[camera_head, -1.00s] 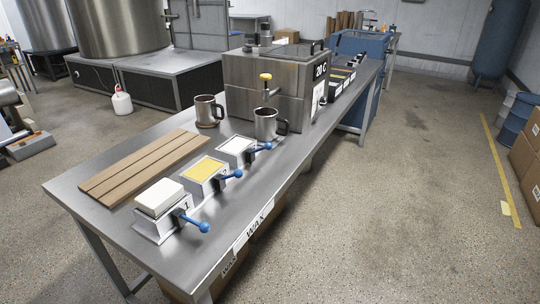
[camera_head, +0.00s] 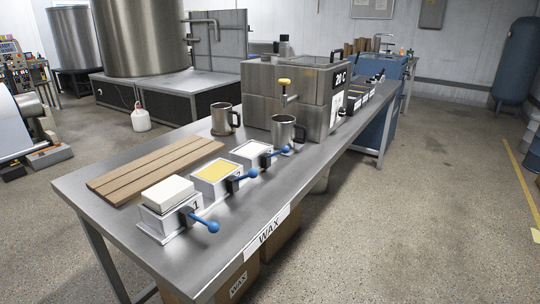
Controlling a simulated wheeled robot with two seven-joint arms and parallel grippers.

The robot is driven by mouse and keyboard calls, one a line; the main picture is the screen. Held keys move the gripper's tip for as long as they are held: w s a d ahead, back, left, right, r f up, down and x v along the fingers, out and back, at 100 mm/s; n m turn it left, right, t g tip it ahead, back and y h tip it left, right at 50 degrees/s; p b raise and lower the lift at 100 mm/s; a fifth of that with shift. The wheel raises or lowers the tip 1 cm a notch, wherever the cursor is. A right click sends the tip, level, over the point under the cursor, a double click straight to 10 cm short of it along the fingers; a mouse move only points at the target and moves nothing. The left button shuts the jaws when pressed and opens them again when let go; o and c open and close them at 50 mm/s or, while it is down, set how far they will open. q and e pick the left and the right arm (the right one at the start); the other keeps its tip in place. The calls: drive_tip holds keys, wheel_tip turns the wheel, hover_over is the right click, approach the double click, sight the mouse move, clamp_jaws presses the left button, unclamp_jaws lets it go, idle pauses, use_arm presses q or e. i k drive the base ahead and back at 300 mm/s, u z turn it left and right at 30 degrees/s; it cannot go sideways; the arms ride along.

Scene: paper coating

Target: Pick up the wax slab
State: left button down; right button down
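A white wax slab (camera_head: 167,193) rests on top of the nearest metal mould (camera_head: 157,226), marked 1, at the front of the steel table. This mould has a blue-knobbed lever (camera_head: 205,223) on its right side. Behind it stands a second mould with a yellow fill (camera_head: 217,171), and behind that a third mould with a white fill (camera_head: 251,149). Neither of my grippers shows in the head view.
A slatted wooden board (camera_head: 155,168) lies left of the moulds. Two steel mugs, one at the back (camera_head: 221,119) and one nearer (camera_head: 283,131), stand before a steel tank (camera_head: 292,95). The table's front corner (camera_head: 190,270) is bare. Boxes sit under the table.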

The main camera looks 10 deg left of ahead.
sight(161, 197)
drive_tip(key=z, duration=2.3)
drive_tip(key=k, duration=1.45)
drive_tip(key=u, duration=2.05)
drive_tip(key=i, duration=0.55)
drive_tip(key=u, duration=0.05)
